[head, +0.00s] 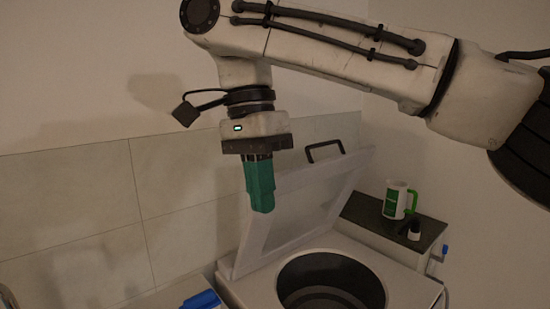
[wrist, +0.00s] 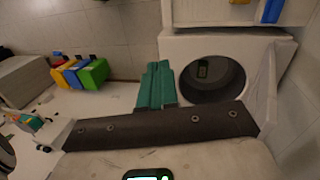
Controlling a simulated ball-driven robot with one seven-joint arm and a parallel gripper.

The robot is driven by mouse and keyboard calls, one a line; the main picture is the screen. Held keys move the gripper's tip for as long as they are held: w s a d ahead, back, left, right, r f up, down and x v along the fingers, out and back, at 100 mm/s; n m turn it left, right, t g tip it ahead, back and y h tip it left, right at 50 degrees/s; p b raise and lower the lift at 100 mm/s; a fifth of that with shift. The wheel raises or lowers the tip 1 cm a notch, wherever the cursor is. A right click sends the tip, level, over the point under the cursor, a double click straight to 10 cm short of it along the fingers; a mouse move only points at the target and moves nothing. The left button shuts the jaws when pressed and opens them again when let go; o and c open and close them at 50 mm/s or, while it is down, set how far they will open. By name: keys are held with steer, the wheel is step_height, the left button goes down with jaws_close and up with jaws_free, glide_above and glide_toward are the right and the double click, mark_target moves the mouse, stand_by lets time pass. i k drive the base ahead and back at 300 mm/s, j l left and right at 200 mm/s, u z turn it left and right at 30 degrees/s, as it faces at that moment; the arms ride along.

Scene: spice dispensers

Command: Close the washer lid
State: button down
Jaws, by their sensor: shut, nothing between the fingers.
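The washer (head: 398,283) is a white top-loading box with a round dark drum opening (head: 330,283), low in the head view. Its pale lid (head: 305,200) stands raised and tilted back toward the wall, with a black handle (head: 325,150) at its upper edge. My gripper (head: 262,208) has green fingers, is shut and empty, and points down in front of the lid's left part. I cannot tell whether it touches the lid. In the wrist view, the gripper (wrist: 158,68) shows beside the washer (wrist: 172,48), with the lid (wrist: 264,88) at right.
A white and green mug (head: 396,198) stands on a dark-topped unit (head: 365,212) right of the washer. A blue object (head: 203,300) sits at the bottom left. The wrist view shows coloured bins (wrist: 93,75) on the floor at left. The tiled wall is close behind the lid.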

mark_target(250, 258)
steer(key=i, duration=1.2)
